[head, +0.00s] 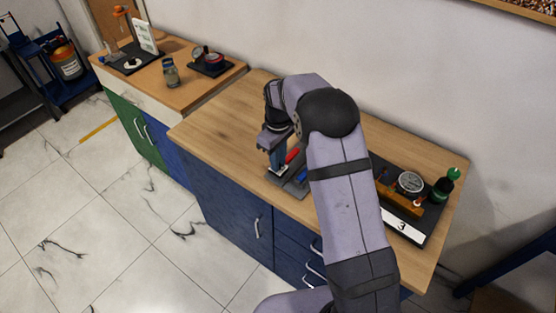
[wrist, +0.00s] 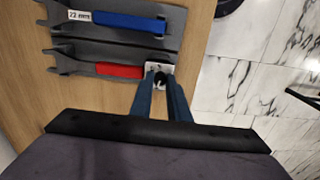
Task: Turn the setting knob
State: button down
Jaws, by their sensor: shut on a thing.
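My gripper (head: 279,168) is low over the left part of the wooden worktop, pointing down. In the wrist view its fingertips (wrist: 161,78) are closed at the right end of a red-handled tool (wrist: 120,71), by a white patch with a dark spot. The tool lies in a grey tray (wrist: 115,47); its red handle also shows in the head view (head: 292,156). The gauge rig (head: 407,233), with a round gauge (head: 410,182) and a plate marked 3, stands at the right of the worktop. My arm partly covers the rig, and I cannot make out the setting knob.
A blue-handled tool (wrist: 128,22) marked 22 mm lies parallel to the red one. A dark green bottle (head: 446,185) stands at the rig's right end. Another bench (head: 190,88) at the left holds a jar and small devices. The worktop's back left is clear.

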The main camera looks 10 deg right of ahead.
dwell(0.4)
jog(key=c, duration=1.7)
grip_release()
jog(key=shift+o, duration=0.2)
jog(key=shift+r+b, duration=1.15)
jog(key=shift+r, duration=2.55)
jog(key=shift+s, duration=0.1)
